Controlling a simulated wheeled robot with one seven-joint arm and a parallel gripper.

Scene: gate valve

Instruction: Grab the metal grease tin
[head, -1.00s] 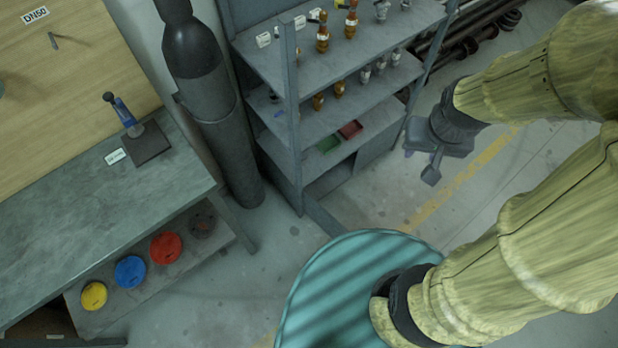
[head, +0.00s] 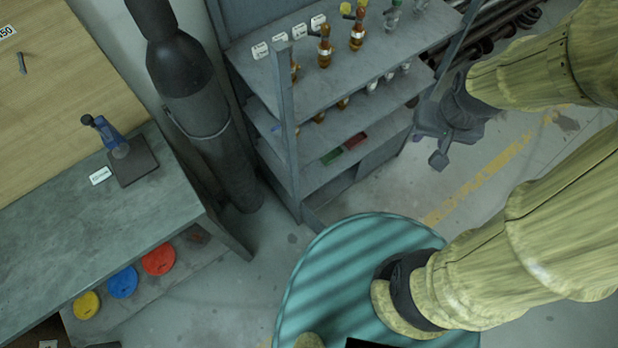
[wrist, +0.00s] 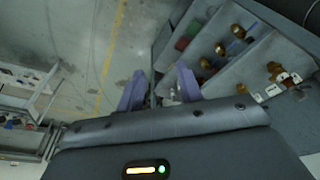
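A row of round-topped items lies on the low shelf under the bench in the head view: yellow (head: 87,305), blue (head: 123,282), red (head: 159,259), and a dull dark one (head: 197,234) partly hidden by the bench edge. I cannot tell for sure which is the metal grease tin; the dark one looks most like bare metal. My gripper (head: 436,146) is at the right, in front of the rack and far from that row. In the wrist view its two fingers (wrist: 160,76) stand apart with nothing between them.
A grey bench (head: 95,245) is at the left, with a blue-handled tool (head: 113,139) on a dark plate. A dark gas cylinder (head: 205,110) stands beside a grey rack (head: 340,75) holding brass and metal fittings. Floor (head: 255,270) between bench and rack is clear.

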